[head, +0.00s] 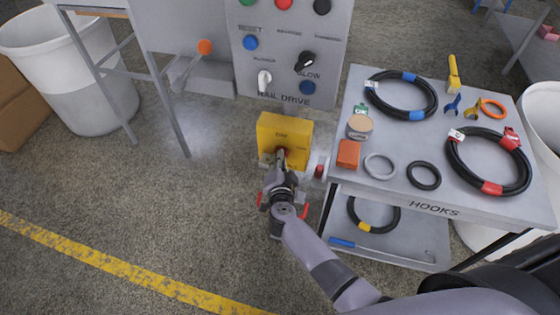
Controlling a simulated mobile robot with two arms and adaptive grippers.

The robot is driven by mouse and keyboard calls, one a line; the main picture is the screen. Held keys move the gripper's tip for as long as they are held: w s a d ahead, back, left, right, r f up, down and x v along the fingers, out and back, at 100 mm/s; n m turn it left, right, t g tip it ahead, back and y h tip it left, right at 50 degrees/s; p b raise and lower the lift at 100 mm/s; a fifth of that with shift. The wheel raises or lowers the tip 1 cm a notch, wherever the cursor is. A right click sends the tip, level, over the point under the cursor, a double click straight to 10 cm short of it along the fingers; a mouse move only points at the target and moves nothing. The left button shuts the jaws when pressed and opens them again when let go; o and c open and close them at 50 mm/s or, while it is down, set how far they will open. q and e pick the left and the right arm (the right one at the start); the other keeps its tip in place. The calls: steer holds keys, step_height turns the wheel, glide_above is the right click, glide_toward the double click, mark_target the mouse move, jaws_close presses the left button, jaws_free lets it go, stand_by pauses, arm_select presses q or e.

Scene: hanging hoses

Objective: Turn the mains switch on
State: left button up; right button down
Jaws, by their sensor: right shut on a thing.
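A yellow box (285,128), which looks like the mains switch, stands below the rail drive panel in the middle of the head view. My right gripper (281,158) reaches the box's front from below and is shut on the knob. The gripper and wrist hide most of the knob and the lower lettering, so I cannot tell which way the knob points. My left gripper is not in view.
The grey rail drive panel (240,62) with buttons and knobs rises behind. A hooks table (400,196) with coiled hoses, rings and a can stands close on the right. A white bin (75,75) stands at the left. The floor at lower left is clear.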

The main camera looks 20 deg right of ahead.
steer(key=shift+s+d+f+m+t+y+b, duration=0.15)
steer(key=shift+m+t+b, duration=0.4)
steer(key=shift+m+b, duration=0.9)
steer(key=shift+w+a+f+m+t+y+b, duration=0.15)
steer(key=shift+m+t+b, duration=0.55)
steer(key=shift+b, duration=1.2)
steer(key=shift+s+d+f+m+t+b, duration=0.1)
steer(key=shift+d+f+m+t+b, duration=0.2)
steer(key=shift+m+b, duration=1.25)
steer(key=shift+a+r, duration=0.15)
steer(key=c, duration=1.6)
jaws_free()
steer(key=shift+c, duration=0.2)
